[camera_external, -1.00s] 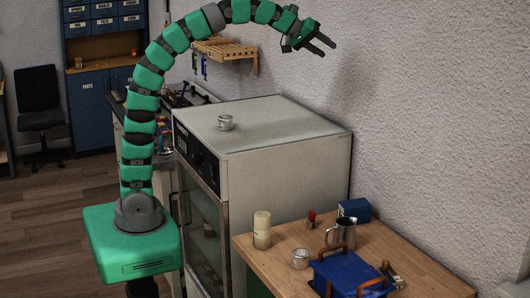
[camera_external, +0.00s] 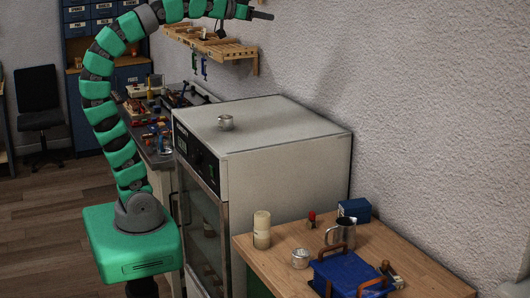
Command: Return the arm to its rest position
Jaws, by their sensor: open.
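My green arm rises from its base at the left and arches over to the right near the top of the external view. My gripper (camera_external: 261,15) is at the upper middle, in front of the rough wall and high above the cabinet. It is seen nearly edge-on, with dark fingers pointing right. It is open and nothing shows between its fingers.
A wooden wall rack (camera_external: 212,48) is close below the arm. A wooden table (camera_external: 425,278) holds a blue toolbox (camera_external: 345,270), a metal jug (camera_external: 345,232) and a candle-like cylinder (camera_external: 262,228). A cluttered workbench stands behind.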

